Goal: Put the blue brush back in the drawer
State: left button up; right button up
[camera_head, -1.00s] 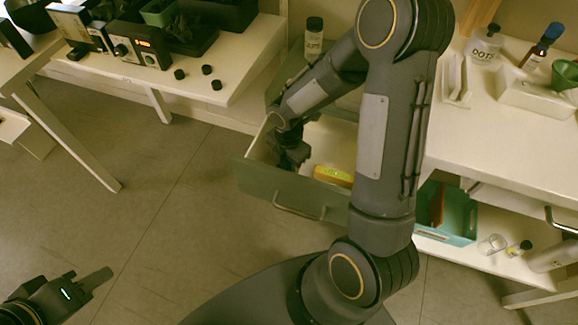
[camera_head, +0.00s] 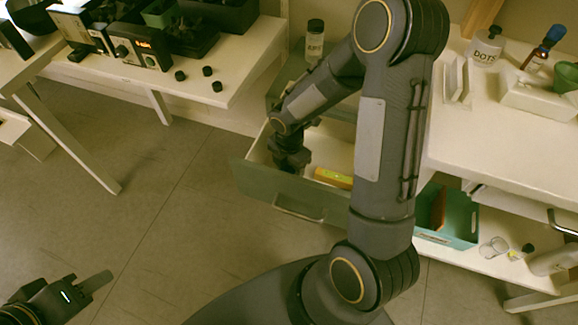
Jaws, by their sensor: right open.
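The drawer (camera_head: 272,197) is pulled out below the worktop in the middle, with a green front and pale inside. My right gripper (camera_head: 290,168) points down inside its left part, open; its fingertips are dark and hard to make out. I cannot make out the blue brush; it may be hidden by the gripper or the drawer front. A yellow-orange item (camera_head: 333,178) lies in the drawer to the right of the gripper. My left gripper (camera_head: 92,284) is at the lower left over the floor, far from the drawer; its opening is unclear.
My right arm hides the drawer's right part. A labelled bottle (camera_head: 315,40) stands behind the drawer. A teal bin (camera_head: 462,222) sits on the low shelf to the right. The left bench (camera_head: 235,75) holds devices and black knobs. The floor at left is clear.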

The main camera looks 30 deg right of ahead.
notch_tip(320, 180, up, 12)
jog(key=p, duration=0.3)
jog(key=shift+f+p, duration=0.2)
jog(key=shift+p, duration=0.2)
jog(key=s+a+r+m+t+y, duration=0.1)
jog(key=s+r+m+t+y, duration=0.1)
jog(key=s+r+m, duration=0.5)
jog(key=s+a+r+m+t+y, duration=0.1)
jog(key=s+r+m, duration=0.5)
jog(key=m, duration=1)
jog(key=shift+s+a+r+t+y, duration=0.4)
jog(key=shift+s+a+t, duration=0.35)
jog(key=shift+s+t, duration=0.8)
jog(key=shift+s+g, duration=0.2)
jog(key=shift+g, duration=0.05)
